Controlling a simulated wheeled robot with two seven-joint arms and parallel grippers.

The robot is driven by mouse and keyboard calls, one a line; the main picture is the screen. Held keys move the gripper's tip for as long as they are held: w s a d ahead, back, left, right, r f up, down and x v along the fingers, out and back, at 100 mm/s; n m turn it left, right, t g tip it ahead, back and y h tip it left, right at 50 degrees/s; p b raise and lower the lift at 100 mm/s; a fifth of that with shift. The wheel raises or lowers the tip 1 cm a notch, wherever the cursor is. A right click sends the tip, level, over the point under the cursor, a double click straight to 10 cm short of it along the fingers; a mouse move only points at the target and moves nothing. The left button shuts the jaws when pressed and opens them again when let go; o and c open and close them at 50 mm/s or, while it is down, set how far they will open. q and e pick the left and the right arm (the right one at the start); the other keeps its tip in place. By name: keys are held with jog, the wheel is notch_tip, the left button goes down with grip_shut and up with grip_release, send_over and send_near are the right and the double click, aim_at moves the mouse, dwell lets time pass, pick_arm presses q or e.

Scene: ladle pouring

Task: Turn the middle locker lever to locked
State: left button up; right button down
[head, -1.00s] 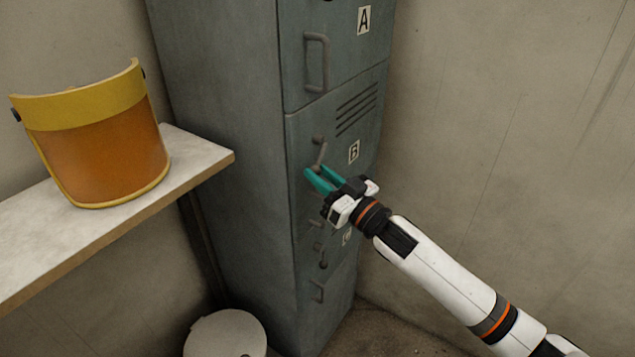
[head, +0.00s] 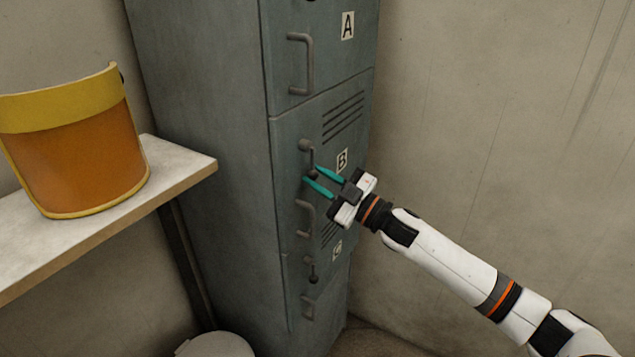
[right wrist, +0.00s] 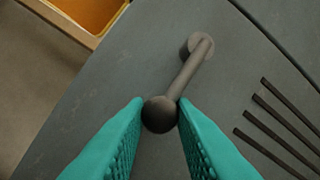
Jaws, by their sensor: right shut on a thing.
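The middle locker door, marked B (head: 342,160), has a dark lever (head: 309,158) with a round pivot at the top and a ball knob at its lower end. In the head view the lever hangs nearly straight down along the door. My right gripper (head: 312,175) is shut on the knob, with one teal finger on each side. In the right wrist view the knob (right wrist: 160,114) sits between the fingertips, and the lever arm (right wrist: 184,78) runs up and right to its pivot. The fingers partly cover the knob in the head view. My left gripper is out of view.
A fixed pull handle (head: 303,218) is just below the lever. Door A's handle (head: 301,64) is above, and a lower door's lever (head: 312,271) is below. A shelf (head: 185,172) with a yellow-orange face shield (head: 75,145) juts out at left. A round white lid (head: 215,345) is below.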

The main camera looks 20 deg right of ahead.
dwell(0.4)
jog(key=c, duration=1.2)
grip_release()
jog(key=b+v, duration=0.3)
jog(key=v, duration=0.9)
jog(key=shift+d, duration=0.1)
